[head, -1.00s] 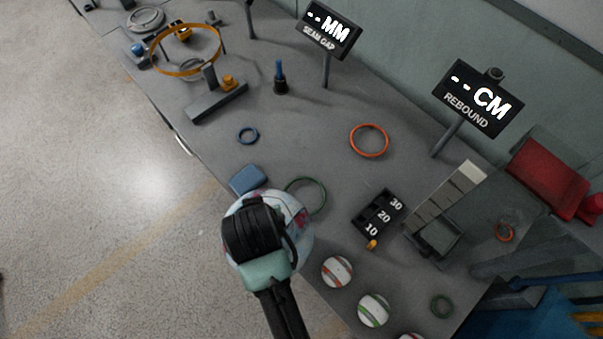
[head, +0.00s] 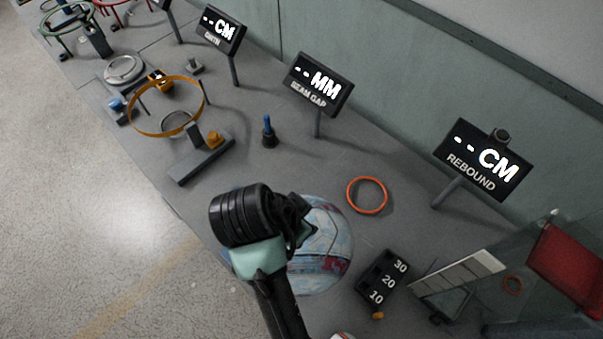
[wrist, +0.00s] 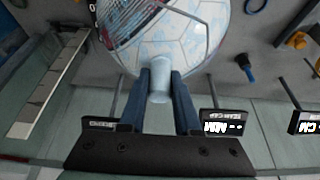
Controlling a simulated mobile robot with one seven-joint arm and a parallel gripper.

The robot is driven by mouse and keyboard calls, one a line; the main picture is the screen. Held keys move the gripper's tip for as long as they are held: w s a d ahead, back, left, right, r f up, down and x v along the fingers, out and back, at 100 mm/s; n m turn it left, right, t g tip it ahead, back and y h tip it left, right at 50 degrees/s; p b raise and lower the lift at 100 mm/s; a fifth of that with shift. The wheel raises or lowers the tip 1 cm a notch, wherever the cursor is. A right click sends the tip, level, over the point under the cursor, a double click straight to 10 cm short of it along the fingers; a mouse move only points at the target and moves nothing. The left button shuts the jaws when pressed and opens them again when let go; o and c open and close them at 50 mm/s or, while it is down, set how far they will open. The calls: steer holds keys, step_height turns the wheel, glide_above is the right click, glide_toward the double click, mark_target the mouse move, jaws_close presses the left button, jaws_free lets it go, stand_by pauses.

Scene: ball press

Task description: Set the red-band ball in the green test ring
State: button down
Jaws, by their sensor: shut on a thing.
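My gripper (head: 300,215) is shut on a short pale nub (wrist: 158,82) of a large ball, which shows clearly between the fingers in the wrist view. The ball (head: 328,248) is pale blue-white with reddish markings; it also fills the top of the wrist view (wrist: 165,30). I cannot tell whether the markings are a red band. In the head view it appears over the table, partly behind my gripper. A green ring on legs (head: 62,31) stands at the far upper left, partly cut off, with no ball seen in it.
An orange ring stand (head: 165,134), a dark block (head: 205,160) and a blue-topped peg (head: 268,135) stand along the table. A flat orange ring (head: 366,210) lies right of them. Display signs (head: 320,85) line the back. A numbered black block (head: 383,283) is at lower right.

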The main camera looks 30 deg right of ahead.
step_height(320, 180, down, 9)
steer(key=shift+r+p, duration=0.15)
steer(key=shift+p, duration=0.3)
steer(key=shift+f, duration=0.25)
steer(key=c, duration=0.6)
jaws_free()
steer(key=shift+s, duration=0.1)
